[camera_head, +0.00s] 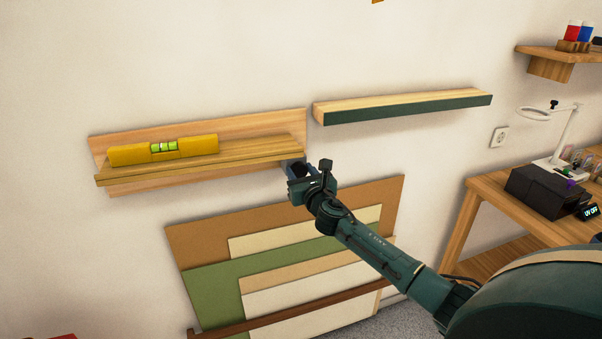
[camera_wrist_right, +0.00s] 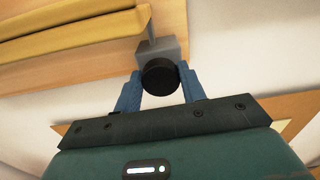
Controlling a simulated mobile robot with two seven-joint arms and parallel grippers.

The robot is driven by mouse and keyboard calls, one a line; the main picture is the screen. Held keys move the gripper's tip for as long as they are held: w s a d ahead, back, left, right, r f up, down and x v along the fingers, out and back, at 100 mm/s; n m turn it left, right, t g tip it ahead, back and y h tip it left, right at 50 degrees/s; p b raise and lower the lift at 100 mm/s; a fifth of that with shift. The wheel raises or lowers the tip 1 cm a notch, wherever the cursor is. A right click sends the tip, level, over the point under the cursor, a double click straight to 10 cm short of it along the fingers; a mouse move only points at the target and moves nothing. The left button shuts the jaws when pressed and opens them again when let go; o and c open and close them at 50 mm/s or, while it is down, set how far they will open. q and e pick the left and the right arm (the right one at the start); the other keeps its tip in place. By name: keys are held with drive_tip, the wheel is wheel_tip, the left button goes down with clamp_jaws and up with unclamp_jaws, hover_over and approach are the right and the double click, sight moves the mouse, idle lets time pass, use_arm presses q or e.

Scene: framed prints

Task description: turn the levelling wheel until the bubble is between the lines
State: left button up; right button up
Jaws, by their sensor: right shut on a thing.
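A yellow spirit level (camera_head: 190,146) lies on the wooden ledge (camera_head: 245,154) on the wall, left of centre in the head view. Its green vial shows in the middle, but the bubble is too small to place against the lines. The black levelling wheel (camera_wrist_right: 160,76) sits below a grey block under the ledge's right end in the right wrist view. My right gripper (camera_wrist_right: 158,88) is shut on the wheel, with its blue fingers on either side. In the head view my right gripper (camera_head: 299,176) hides the wheel. My left gripper is not in view.
A second shelf with a dark green front (camera_head: 410,108) hangs to the right. Large boards (camera_head: 215,285) lean on the wall below my right gripper. A wooden table (camera_head: 490,195) with a dark box (camera_head: 540,190) and a lamp stands at right.

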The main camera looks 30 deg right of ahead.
drive_tip(key=m, duration=0.4)
drive_tip(key=shift+f+m, duration=0.1)
drive_tip(key=shift+m, duration=0.2)
drive_tip(key=shift+d+m, duration=0.1)
drive_tip(key=shift+m, duration=1.8)
drive_tip(key=o, duration=1)
drive_tip(key=shift+c, duration=0.2)
drive_tip(key=shift+s, duration=0.1)
drive_tip(key=b+v, duration=0.1)
drive_tip(key=v, duration=1.2)
drive_tip(key=shift+d, duration=0.1)
